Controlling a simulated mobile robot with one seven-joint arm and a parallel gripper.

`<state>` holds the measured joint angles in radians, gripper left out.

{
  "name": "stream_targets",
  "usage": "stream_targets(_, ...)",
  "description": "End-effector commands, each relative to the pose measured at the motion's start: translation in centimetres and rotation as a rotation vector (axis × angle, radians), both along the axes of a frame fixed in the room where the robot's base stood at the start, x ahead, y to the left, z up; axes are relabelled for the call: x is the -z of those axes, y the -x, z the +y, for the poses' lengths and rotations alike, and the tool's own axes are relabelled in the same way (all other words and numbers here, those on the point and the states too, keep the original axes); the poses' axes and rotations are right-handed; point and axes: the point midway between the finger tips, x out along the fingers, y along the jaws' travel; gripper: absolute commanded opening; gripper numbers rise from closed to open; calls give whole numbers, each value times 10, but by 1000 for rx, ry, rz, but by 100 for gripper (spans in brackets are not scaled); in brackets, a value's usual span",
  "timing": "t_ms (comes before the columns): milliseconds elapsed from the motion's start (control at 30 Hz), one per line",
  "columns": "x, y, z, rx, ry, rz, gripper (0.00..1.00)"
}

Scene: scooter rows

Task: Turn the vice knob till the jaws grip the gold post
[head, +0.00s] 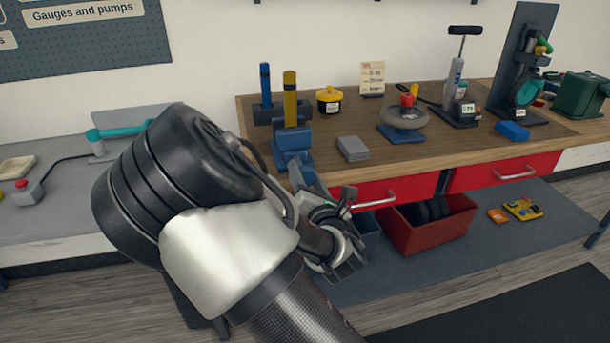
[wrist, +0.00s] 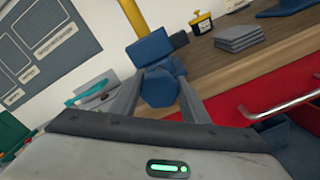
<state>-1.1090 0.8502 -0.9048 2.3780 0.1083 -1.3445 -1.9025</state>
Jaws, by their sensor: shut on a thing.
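The blue vice (head: 293,141) stands at the front left edge of the wooden bench. The gold post (head: 290,98) stands upright in it; its lower part also shows in the wrist view (wrist: 132,14). In the wrist view the blue vice knob (wrist: 160,88) faces me, below the vice body (wrist: 153,48). My gripper (wrist: 158,92) is shut on the knob, with one finger on each side. In the head view my gripper (head: 303,180) is at the vice's front, and the knob is mostly hidden there. I cannot tell whether the vice jaws touch the post.
A blue post (head: 265,84) stands in a dark holder behind the vice. Red drawers (head: 400,190) with handles lie below the bench edge, close to my gripper. A red crate (head: 428,231) sits lower.

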Motion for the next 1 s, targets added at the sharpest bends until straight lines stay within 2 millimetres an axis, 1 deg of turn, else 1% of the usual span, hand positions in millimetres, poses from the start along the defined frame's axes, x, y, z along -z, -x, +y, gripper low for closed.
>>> stream_targets(100,1,1,0,0,2,3,19)
stream_targets(133,1,1,0,0,2,3,46)
stream_targets(200,1,1,0,0,2,2,58)
stream_targets(233,1,0,0,0,2,2,60)
stream_targets(500,1,0,0,0,11,0,60)
stream_targets(633,1,0,0,0,93,-24,60)
stream_targets(767,1,1,2,-2,278,-78,60)
stream_targets(1000,2,1,4,-2,703,-203,60)
